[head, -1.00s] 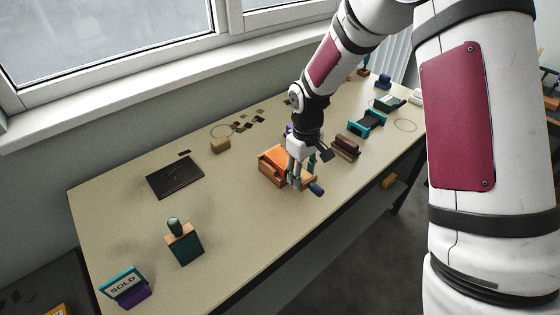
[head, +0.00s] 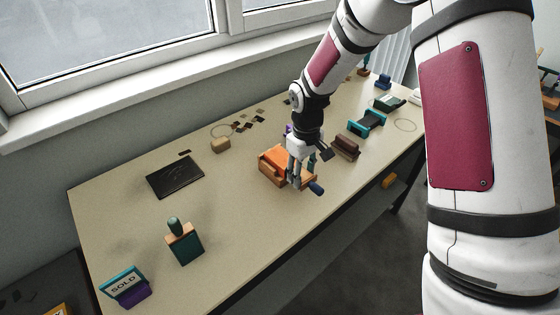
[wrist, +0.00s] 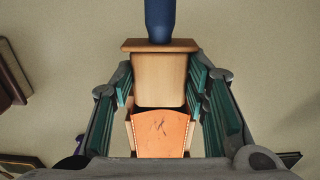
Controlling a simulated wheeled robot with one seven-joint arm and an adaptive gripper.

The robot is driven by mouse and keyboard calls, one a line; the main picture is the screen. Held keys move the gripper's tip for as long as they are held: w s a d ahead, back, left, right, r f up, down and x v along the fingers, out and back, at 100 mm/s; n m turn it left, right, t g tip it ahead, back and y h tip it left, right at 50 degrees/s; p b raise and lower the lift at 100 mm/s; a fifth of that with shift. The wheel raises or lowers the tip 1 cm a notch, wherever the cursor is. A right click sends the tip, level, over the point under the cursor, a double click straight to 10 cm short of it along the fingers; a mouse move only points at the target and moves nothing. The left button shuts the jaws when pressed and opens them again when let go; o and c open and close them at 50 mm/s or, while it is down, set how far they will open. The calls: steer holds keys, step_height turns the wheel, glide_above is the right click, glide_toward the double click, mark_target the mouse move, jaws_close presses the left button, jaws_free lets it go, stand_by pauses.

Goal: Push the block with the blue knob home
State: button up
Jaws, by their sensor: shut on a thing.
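The block (wrist: 160,78) is pale wood with a wider front plate, and its blue knob (wrist: 160,20) points away from the orange housing (wrist: 160,133). In the wrist view the block sticks partly out of the housing; the rest is hidden inside or beneath it. My gripper (wrist: 160,90) has its green-padded fingers on both sides of the block, shut on it. In the head view my gripper (head: 297,181) comes down over the front of the orange housing (head: 272,166), and the blue knob (head: 316,188) shows just beyond the fingers, towards the table's front edge.
A brown block (head: 346,146) and a teal-ended black roller (head: 366,123) stand right of the housing. A teal stamp (head: 184,245) and a SOLD stamp (head: 125,287) stand at the near left.

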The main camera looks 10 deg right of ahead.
steer(key=shift+w+a+b, duration=0.45)
steer(key=shift+w+a, duration=0.1)
steer(key=shift+w, duration=0.3)
steer(key=shift+s, duration=0.1)
steer(key=shift+s+d+p, duration=0.55)
steer(key=shift+s, duration=0.2)
steer(key=shift+s, duration=0.1)
stand_by(0.8)
steer(key=shift+w+a, duration=0.15)
steer(key=shift+w, duration=0.05)
steer(key=shift+w+a, duration=0.2)
steer(key=shift+w, duration=0.05)
steer(key=shift+w+a+b, duration=0.2)
steer(key=shift+w+b, duration=0.1)
steer(key=shift+b, duration=0.15)
steer(key=shift+w+a, duration=0.1)
steer(key=shift+w, duration=0.05)
